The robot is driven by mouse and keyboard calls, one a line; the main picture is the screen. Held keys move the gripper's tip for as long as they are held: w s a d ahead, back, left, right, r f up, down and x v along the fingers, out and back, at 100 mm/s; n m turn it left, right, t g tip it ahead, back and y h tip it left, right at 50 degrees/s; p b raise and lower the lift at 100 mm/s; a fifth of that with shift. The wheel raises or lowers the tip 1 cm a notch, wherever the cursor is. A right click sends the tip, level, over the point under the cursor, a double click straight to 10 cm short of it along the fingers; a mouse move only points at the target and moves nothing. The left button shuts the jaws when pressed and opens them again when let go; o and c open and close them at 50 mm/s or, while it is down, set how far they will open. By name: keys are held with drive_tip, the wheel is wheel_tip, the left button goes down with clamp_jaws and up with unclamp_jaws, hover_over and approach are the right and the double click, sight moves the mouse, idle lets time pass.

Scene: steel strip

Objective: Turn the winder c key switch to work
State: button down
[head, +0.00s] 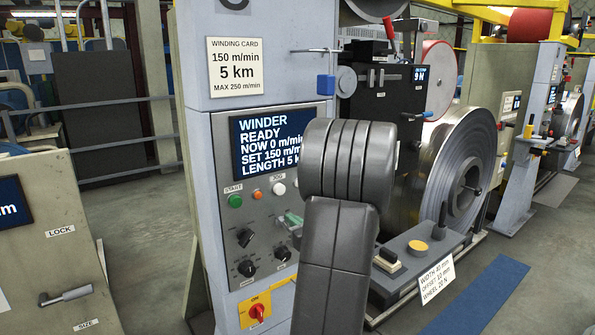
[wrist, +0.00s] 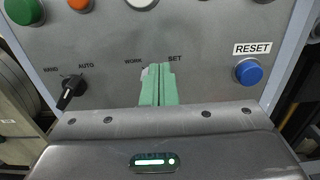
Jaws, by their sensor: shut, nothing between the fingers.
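The winder's control panel (head: 225,215) is on a grey column, and its screen (head: 262,140) reads WINDER, READY, NOW 0 m/min. In the wrist view, the key switch's labels WORK (wrist: 133,62) and SET (wrist: 175,58) show at left and right. My gripper (wrist: 158,70) is shut and empty, its green fingers side by side in front of the panel between these labels. The fingers hide most of the key switch, so its position and any contact cannot be told. In the head view my gripper (head: 293,218) is largely behind my dark arm.
Near the fingers are a HAND/AUTO knob (wrist: 70,90), a blue RESET button (wrist: 248,72), and green (head: 235,201) and orange (head: 258,195) buttons. Below is a red switch on a yellow plate (head: 256,310). A large steel coil (head: 460,160) stands at right.

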drive_tip(key=shift+s+a, duration=0.1)
drive_tip(key=shift+a, duration=0.05)
drive_tip(key=shift+r, duration=0.45)
drive_tip(key=v, duration=0.6)
idle(0.5)
